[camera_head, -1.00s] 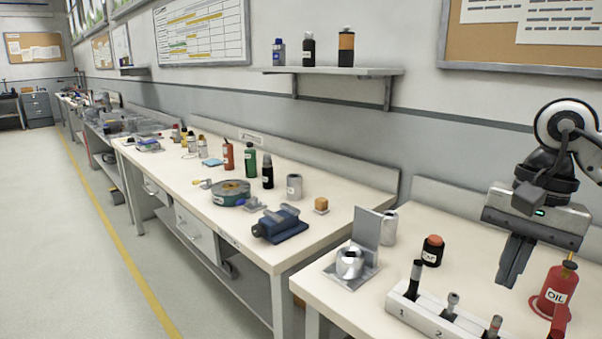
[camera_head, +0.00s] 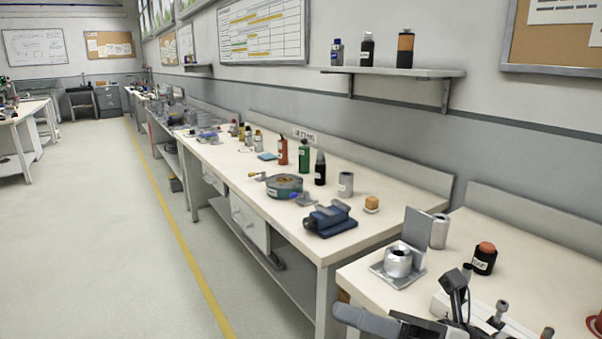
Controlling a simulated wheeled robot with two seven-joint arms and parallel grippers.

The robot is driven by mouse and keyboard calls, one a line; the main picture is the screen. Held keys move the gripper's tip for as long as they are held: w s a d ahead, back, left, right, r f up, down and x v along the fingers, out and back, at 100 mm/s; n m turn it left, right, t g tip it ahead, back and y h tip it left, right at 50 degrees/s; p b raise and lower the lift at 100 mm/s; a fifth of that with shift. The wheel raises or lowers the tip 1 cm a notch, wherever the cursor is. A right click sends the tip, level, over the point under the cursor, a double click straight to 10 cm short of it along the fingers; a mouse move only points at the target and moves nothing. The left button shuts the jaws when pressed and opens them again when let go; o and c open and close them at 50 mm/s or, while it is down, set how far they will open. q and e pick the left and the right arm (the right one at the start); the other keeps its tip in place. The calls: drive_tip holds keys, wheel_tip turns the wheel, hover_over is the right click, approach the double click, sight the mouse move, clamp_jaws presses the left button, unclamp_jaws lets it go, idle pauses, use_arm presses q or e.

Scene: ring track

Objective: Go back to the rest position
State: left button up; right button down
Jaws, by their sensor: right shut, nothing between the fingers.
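My right gripper (camera_head: 347,316) shows at the bottom edge, in front of the near bench. Its fingers are together, empty, and point to the left. Its dark wrist parts (camera_head: 455,288) rise in front of the white tool rack (camera_head: 513,330) and hide part of it. My left gripper is not in view.
The near bench (camera_head: 368,287) bears a metal bracket stand with a silver round part (camera_head: 398,262), a grey cylinder (camera_head: 439,231), a black jar with an orange top (camera_head: 484,258) and, cut off at right, a red object (camera_head: 595,322). A blue vise (camera_head: 330,219) sits on the farther bench. The floor at left is open.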

drive_tip(key=w+d+f+m+t+h, duration=0.1)
drive_tip(key=d+f+m+t+h, duration=0.2)
drive_tip(key=f+m+t+h, duration=0.8)
drive_tip(key=w+d+f+m+t+h, duration=0.2)
drive_tip(key=f+m+t, duration=0.1)
drive_tip(key=m, duration=1.6)
drive_tip(key=s+d+f+m+g+h, duration=0.1)
drive_tip(key=s+f+m+g+h, duration=0.1)
drive_tip(key=s+f+m, duration=0.3)
drive_tip(key=s+d+f+m+g+h, duration=0.1)
drive_tip(key=s+f+m+g+h, duration=0.2)
drive_tip(key=f, duration=0.7)
drive_tip(key=s+m+g, duration=0.2)
drive_tip(key=s+m, duration=0.1)
drive_tip(key=shift+f+m, duration=0.2)
drive_tip(key=shift+m, duration=0.2)
